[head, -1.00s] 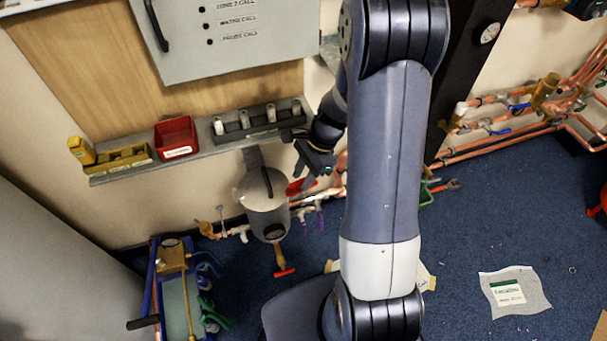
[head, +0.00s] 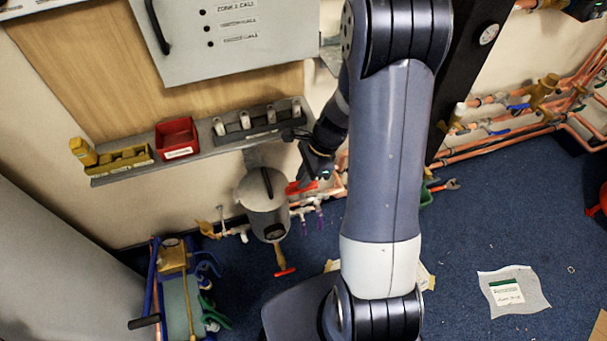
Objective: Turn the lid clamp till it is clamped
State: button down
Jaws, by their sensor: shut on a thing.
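A grey canister (head: 268,218) with a round lid (head: 262,188) hangs on the wall below the shelf. A dark bar (head: 267,183) lies across the lid. The lid clamp's red handle (head: 298,188) shows at the right side of the lid. My gripper (head: 311,179) comes down from the upper right and is shut on the red handle. The fingertips are small and dark here, and my gripper hides part of the handle. I cannot tell from this view how tight the clamp sits.
A shelf (head: 205,148) with a red bin (head: 177,138) and a yellow tray (head: 124,160) runs above the canister. A red-handled valve (head: 285,272) hangs below it. Copper pipes (head: 510,143) line the right wall. Blue carpet is open at the right.

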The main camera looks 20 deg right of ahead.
jog(key=c, duration=1.5)
grip_release()
jog(key=shift+o, duration=0.2)
jog(key=p+v, duration=0.1)
jog(key=v, duration=0.9)
jog(key=shift+d+r+p, duration=0.25)
jog(key=shift+r+p, duration=0.05)
jog(key=shift+r, duration=0.05)
jog(key=b+x, duration=0.2)
jog(key=x, duration=0.9)
jog(key=shift+a+f, duration=0.1)
jog(key=shift+f, duration=0.05)
jog(key=shift+w+n, duration=0.1)
jog(key=shift+n, duration=0.6)
jog(key=shift+r+n+g, duration=0.3)
jog(key=shift+r, duration=0.15)
jog(key=shift+d+r, duration=0.35)
jog(key=shift+r, duration=0.2)
